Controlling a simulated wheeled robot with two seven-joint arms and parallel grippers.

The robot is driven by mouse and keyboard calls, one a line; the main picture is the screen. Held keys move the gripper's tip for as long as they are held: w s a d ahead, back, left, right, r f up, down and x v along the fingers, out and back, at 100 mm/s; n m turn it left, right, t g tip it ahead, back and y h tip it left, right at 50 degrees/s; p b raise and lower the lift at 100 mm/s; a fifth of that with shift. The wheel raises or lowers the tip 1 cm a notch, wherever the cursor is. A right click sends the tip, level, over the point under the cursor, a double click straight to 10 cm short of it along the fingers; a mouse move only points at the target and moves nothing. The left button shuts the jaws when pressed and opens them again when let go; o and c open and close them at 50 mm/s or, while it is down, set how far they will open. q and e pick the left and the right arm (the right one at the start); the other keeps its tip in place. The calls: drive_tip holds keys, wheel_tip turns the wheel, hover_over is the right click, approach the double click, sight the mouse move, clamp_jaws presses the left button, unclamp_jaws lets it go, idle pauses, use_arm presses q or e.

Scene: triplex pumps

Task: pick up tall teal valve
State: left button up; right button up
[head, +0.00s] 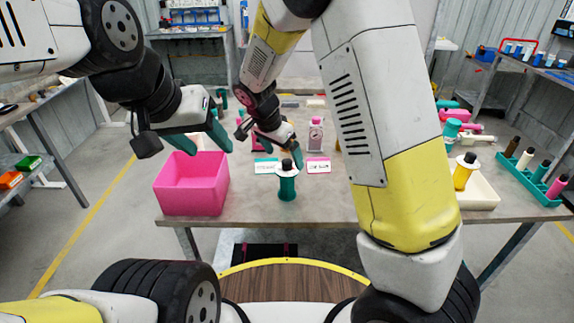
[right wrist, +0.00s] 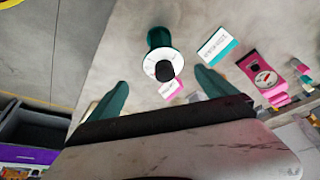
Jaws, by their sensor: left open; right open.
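The tall teal valve (head: 287,187) stands upright near the front edge of the table, with a white collar and a black top. In the right wrist view the teal valve (right wrist: 159,38) is seen from above, just beyond and between the fingertips. My right gripper (head: 281,148) is open above and behind it, with nothing between its teal fingers; the right wrist view shows the fingers (right wrist: 161,77) spread apart. Whether they touch the valve is unclear, but a gap seems to show. My left gripper (head: 204,143) is open and empty above the pink bin (head: 192,190).
Two label cards (head: 318,165) lie behind the valve, with a pink gauge unit (head: 316,133) further back. At right, a cream tray (head: 482,196) holds a yellow valve (head: 464,172), and a teal rack (head: 527,181) holds several bottles. My right forearm spans the table's middle right.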

sight(287, 170)
drive_tip(key=shift+w+a+f, duration=0.15)
drive_tip(key=shift+w+f, duration=0.2)
drive_tip(key=shift+f, duration=0.4)
drive_tip(key=x, duration=0.7)
drive_tip(key=shift+a, duration=0.1)
drive_tip(key=shift+r, duration=0.1)
drive_tip(key=c, duration=1.9)
